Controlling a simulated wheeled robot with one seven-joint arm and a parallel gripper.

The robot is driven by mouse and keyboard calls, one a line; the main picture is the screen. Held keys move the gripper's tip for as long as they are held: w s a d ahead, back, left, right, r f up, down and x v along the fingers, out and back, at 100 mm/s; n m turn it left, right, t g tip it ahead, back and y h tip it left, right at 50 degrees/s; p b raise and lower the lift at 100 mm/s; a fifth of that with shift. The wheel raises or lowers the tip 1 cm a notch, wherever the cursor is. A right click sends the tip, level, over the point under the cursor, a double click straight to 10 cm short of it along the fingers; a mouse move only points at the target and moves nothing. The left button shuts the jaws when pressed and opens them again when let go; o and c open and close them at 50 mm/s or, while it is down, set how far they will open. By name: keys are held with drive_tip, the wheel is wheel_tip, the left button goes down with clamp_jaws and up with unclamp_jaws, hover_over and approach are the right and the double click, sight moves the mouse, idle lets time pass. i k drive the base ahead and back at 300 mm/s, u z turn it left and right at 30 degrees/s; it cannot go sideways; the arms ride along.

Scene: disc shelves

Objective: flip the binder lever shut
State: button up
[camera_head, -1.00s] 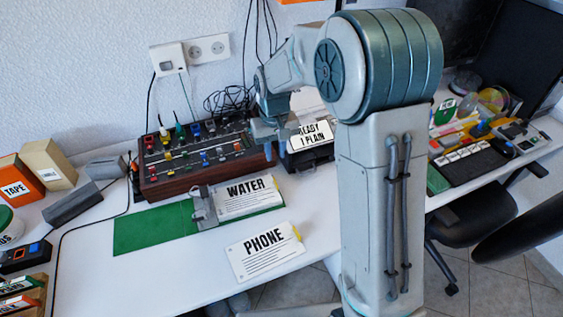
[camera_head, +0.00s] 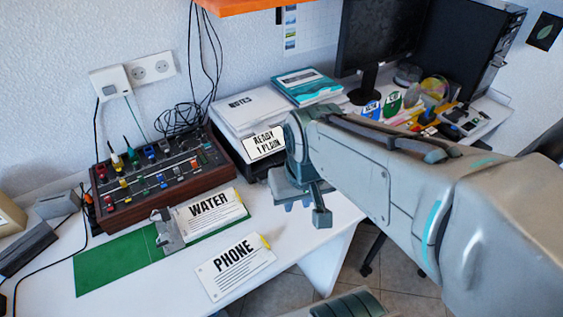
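The open green binder (camera_head: 118,262) lies flat on the white desk, with its left half bare. Its grey metal lever mechanism (camera_head: 167,230) stands up near the middle, at the left edge of the WATER sheet (camera_head: 209,213), which lies on the right half. The exact tilt of the lever is too small to tell. My gripper (camera_head: 305,212) is above the desk, to the right of the binder and apart from it. Its fingers look spread, with nothing seen between them.
A PHONE sheet (camera_head: 235,267) lies in front of the binder. A mixer panel with coloured knobs (camera_head: 160,180) stands behind it. A black tray with a READY card (camera_head: 264,143) is behind my gripper. Bare desk lies between the gripper and the sheets.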

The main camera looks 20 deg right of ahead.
sight(163, 244)
drive_tip(key=z, duration=0.05)
drive_tip(key=k, duration=0.5)
drive_tip(key=u, duration=0.7)
drive_tip(key=i, duration=0.75)
drive_tip(key=z, duration=0.05)
